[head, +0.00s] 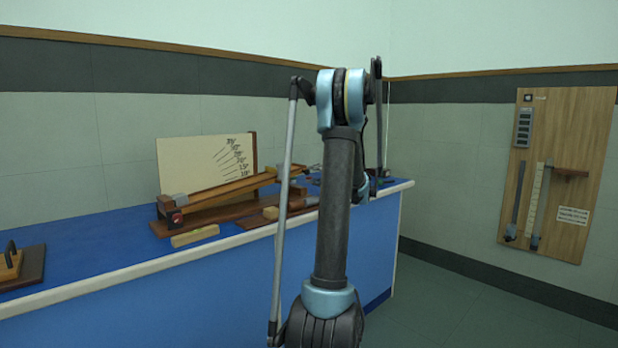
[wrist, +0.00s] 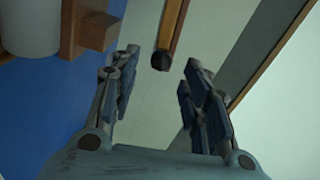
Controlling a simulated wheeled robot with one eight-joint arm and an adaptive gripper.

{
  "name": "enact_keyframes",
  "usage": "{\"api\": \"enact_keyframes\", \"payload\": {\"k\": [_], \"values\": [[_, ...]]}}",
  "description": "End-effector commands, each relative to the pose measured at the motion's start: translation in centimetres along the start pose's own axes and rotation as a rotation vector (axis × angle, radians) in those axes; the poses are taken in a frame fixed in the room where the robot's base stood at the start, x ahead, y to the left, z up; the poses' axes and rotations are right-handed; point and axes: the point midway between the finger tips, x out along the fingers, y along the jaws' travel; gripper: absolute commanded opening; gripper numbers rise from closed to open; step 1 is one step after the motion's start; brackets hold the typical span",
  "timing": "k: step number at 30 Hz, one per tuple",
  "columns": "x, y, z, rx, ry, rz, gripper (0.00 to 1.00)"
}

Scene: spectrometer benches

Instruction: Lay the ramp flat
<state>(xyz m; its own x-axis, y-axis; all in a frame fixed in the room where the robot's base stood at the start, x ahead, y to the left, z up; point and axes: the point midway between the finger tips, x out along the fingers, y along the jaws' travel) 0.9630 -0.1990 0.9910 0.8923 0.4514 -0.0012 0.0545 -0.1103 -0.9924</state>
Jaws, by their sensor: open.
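The ramp (head: 236,187) is a long wooden beam on a dark wooden base (head: 200,222) on the blue bench. It is tilted, low at the left and raised toward the right, in front of a cream angle board (head: 190,164) with marked lines. Its raised right end is near my arm and partly unclear. In the wrist view my gripper (wrist: 158,78) is open, with nothing between its fingers. A wooden bar with a dark round end (wrist: 161,60) shows beyond the fingertips; I cannot tell for sure whether it is the ramp. My arm hides the gripper in the head view.
A pale wooden block (head: 195,236) lies in front of the ramp's base. A board with a dark handle (head: 12,262) is at the bench's left end. A wooden panel (head: 558,170) with instruments hangs on the right wall. Bare blue bench (head: 90,235) shows left of the ramp.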

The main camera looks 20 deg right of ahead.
Motion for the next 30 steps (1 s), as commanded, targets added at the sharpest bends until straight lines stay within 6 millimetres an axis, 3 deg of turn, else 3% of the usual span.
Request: {"api": "enact_keyframes", "payload": {"k": [3, 9, 22, 28, 30], "values": [[-2.4, 0.1, -0.1, 0.000, 0.003, 0.001, 0.42], [-4.9, 0.1, -0.1, 0.000, 0.002, 0.001, 0.42], [-5.8, 0.1, -0.1, 0.000, 0.000, 0.001, 0.42], [-5.6, -0.1, 1.3, -0.009, -0.020, 0.021, 0.00], [-5.4, -0.2, 3.0, -0.022, -0.044, 0.049, 0.00]]}}
